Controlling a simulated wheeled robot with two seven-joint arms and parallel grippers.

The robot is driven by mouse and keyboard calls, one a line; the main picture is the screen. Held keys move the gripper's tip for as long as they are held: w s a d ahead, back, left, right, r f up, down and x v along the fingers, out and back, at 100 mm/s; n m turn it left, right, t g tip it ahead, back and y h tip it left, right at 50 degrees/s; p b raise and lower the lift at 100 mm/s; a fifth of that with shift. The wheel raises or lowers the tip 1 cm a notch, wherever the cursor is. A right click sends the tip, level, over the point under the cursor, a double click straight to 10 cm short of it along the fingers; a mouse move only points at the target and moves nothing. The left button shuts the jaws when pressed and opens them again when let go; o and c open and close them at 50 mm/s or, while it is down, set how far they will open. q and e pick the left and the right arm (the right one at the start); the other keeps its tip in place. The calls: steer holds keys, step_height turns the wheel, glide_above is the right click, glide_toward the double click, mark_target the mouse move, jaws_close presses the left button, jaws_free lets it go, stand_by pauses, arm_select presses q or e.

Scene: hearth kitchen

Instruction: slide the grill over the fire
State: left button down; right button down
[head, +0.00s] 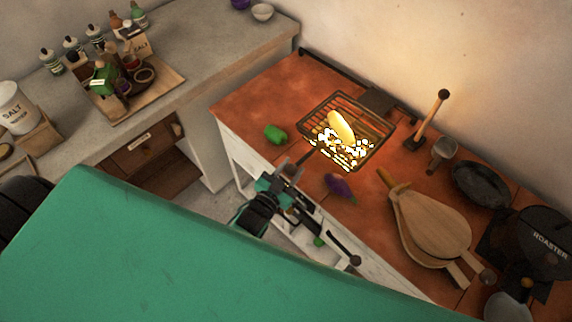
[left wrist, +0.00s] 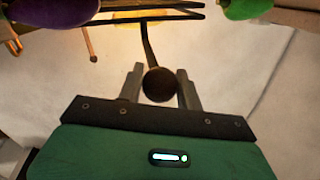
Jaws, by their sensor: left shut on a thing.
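The grill (head: 368,113) is a dark wire rack on the red-tiled hearth top. A yellow oblong piece of food (head: 341,126) lies on it, and glowing white-yellow embers (head: 350,150) show through and around its front bars. Its thin handle points toward me. My left gripper (head: 287,181) is at the handle's near end, just off the hearth's front edge. In the left wrist view, the fingers (left wrist: 159,88) are shut on the dark round handle end (left wrist: 159,84); the grill's edge (left wrist: 150,17) shows beyond. My right gripper is not in view.
A green pepper (head: 275,133) lies left of the grill and a purple eggplant (head: 341,187) lies near its front right. Bellows (head: 430,228), a mallet-like tool (head: 429,117), a metal cup (head: 443,151) and a roaster (head: 540,245) stand to the right. A grey counter (head: 210,75) is left.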

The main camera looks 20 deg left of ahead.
arm_select(q)
steer(key=shift+s+d+f, duration=0.1)
steer(key=shift+s+d, duration=0.05)
steer(key=shift+d, duration=0.05)
steer(key=c, duration=1)
jaws_free()
steer(key=shift+c, duration=0.2)
steer(key=shift+o, duration=0.4)
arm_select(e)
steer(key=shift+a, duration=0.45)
arm_select(q)
steer(key=shift+s+a, duration=0.1)
steer(key=shift+s, duration=0.15)
steer(key=s+a+b, duration=0.2)
steer(key=s+b, duration=0.1)
steer(key=s, duration=1)
steer(key=shift+a, duration=0.15)
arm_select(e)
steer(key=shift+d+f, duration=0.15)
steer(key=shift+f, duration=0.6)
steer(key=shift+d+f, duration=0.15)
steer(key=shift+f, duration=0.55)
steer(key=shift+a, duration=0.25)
